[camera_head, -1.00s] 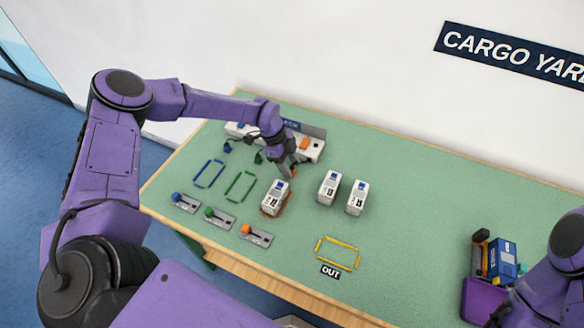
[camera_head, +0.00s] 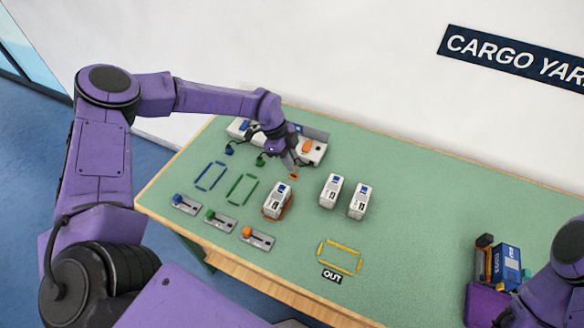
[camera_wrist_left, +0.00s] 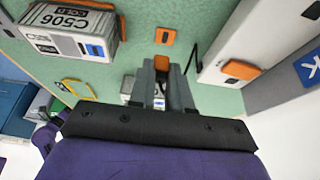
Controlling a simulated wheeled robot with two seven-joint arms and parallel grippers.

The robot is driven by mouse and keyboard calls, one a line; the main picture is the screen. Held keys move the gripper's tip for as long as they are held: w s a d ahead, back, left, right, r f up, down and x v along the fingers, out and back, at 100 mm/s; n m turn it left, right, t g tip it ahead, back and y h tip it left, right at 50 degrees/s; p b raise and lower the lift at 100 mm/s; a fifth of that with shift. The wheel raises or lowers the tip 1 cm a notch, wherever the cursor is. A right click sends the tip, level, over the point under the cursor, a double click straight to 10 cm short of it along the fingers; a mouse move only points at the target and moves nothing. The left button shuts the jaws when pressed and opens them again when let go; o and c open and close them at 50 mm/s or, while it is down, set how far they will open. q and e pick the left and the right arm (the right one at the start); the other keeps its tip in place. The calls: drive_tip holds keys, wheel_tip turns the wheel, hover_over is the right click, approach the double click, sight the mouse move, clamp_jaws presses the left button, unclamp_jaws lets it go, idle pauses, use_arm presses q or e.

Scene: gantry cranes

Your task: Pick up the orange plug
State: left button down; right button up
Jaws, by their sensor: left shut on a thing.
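The small orange plug (camera_head: 293,176) shows just below the fingertips of my left gripper (camera_head: 290,167), over the green table in front of the white socket unit. In the left wrist view the orange plug (camera_wrist_left: 162,63) sits at the ends of the grey fingers (camera_wrist_left: 161,78). The left gripper is shut on it. I cannot tell whether the plug touches the table. My right gripper (camera_head: 487,298) is at the lower right, partly hidden by its arm, beside a blue object (camera_head: 504,263); its jaws are unclear.
The white socket unit (camera_head: 318,150) with an orange socket (camera_head: 307,146) stands behind the left gripper. A white container (camera_head: 277,201) stands close in front; two more (camera_head: 332,190) are to the right. Slider switches (camera_head: 257,238) line the front edge. The table between the containers and the right arm is clear.

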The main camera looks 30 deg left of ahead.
use_arm(q)
drive_tip(key=s+a+r, duration=0.3)
drive_tip(key=s+r, duration=0.6)
drive_tip(key=s, duration=0.4)
drive_tip(key=w+d+f, duration=0.2)
drive_tip(key=w, duration=0.1)
drive_tip(key=w+d+f, duration=0.1)
drive_tip(key=shift+w+d, duration=0.2)
drive_tip(key=shift+w, duration=0.2)
drive_tip(key=shift+w+d, duration=0.1)
drive_tip(key=shift+w, duration=0.2)
wheel_tip(320, 180, down, 4)
drive_tip(key=b, duration=0.3)
drive_tip(key=shift+f+b, duration=0.35)
drive_tip(key=shift+f, duration=0.15)
drive_tip(key=shift+f, duration=0.3)
idle(0.4)
